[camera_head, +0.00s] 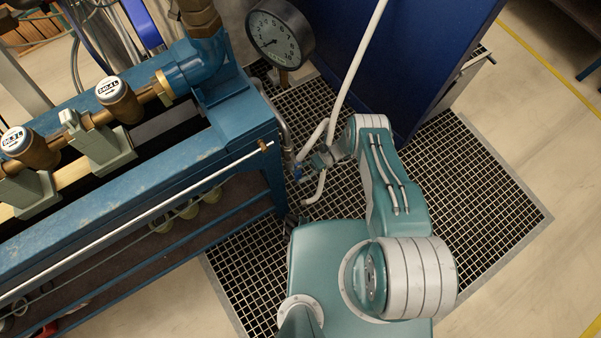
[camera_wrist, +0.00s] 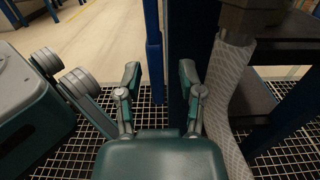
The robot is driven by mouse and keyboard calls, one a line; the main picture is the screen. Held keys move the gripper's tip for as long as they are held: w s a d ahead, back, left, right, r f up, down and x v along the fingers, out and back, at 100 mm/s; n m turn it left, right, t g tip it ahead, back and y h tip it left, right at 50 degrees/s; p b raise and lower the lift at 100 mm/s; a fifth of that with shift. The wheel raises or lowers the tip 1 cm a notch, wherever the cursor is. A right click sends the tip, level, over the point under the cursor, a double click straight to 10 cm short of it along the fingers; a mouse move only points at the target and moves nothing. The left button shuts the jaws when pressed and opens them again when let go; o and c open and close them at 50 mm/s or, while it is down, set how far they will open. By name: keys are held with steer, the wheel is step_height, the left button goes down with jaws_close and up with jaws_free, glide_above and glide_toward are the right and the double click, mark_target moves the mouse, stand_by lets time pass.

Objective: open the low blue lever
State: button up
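My gripper (camera_wrist: 159,82) shows in the wrist view with its two fingers apart and nothing held between them. A narrow blue upright piece (camera_wrist: 154,50) stands beyond the gap between the fingers; I cannot tell whether it is the lever or a post. In the head view a small blue piece (camera_head: 297,172), possibly the low lever, sits by the pipework at the bench's right end. My arm's end is close to it there, but the fingers cannot be made out. Contact cannot be judged.
The blue bench (camera_head: 150,195) with meters fills the left. A pressure gauge (camera_head: 279,36) stands at its far end. A pale pipe (camera_head: 356,62) rises past my arm, and a dark blue panel (camera_head: 420,50) stands behind. A braided hose (camera_wrist: 228,90) runs close right of my fingers. Grating (camera_head: 455,190) covers the floor.

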steer(key=v, duration=0.7)
steer(key=shift+d, duration=0.2)
steer(key=shift+w+f, duration=0.1)
stand_by(0.5)
